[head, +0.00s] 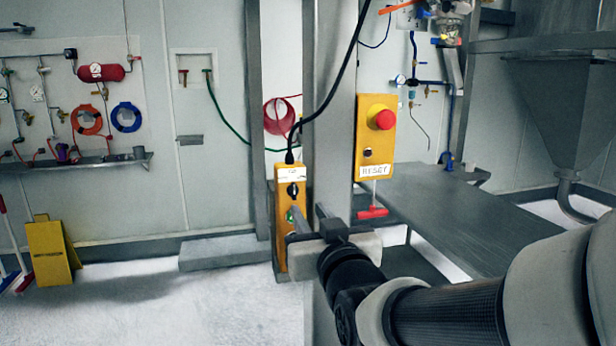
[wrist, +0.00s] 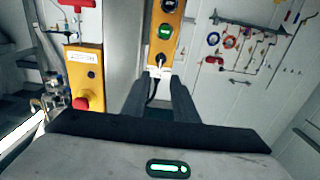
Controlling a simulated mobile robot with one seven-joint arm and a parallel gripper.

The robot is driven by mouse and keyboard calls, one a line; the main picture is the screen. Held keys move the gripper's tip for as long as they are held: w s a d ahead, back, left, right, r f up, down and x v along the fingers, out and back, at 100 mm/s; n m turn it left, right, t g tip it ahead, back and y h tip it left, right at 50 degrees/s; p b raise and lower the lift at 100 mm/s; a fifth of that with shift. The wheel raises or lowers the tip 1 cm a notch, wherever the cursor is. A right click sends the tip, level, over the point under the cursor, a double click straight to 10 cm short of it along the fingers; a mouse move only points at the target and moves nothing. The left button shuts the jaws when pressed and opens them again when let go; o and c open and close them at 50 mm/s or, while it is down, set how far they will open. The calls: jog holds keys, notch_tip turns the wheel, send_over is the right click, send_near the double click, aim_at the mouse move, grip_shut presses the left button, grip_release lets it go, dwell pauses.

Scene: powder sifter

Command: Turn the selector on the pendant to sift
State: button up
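The yellow pendant (head: 281,238) hangs by a black cable beside a grey post. Its selector (head: 292,190), a black knob with a pale mark, sits near the top under a white label. A green button (head: 290,214) is below it. The setting is too small to read. My gripper (head: 309,216) is in front of the pendant's lower part and hides some of it. The wrist view shows the pendant (wrist: 176,46) upside down, with the selector (wrist: 161,58) just beyond and between the fingertips. My gripper (wrist: 162,77) is open and empty there; I see no contact with the knob.
A yellow box with a red emergency button (head: 381,117) and a RESET label is on the post right of the pendant. A red T-handle (head: 372,211) hangs below it. A grey bench (head: 470,215) stands right. The pendant's cable (head: 330,95) runs up from its top.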

aim_at(294, 191)
jog(key=p+x, duration=0.2)
jog(key=x, duration=0.8)
jog(key=shift+w+f, duration=0.1)
jog(key=shift+w, duration=0.05)
grip_shut()
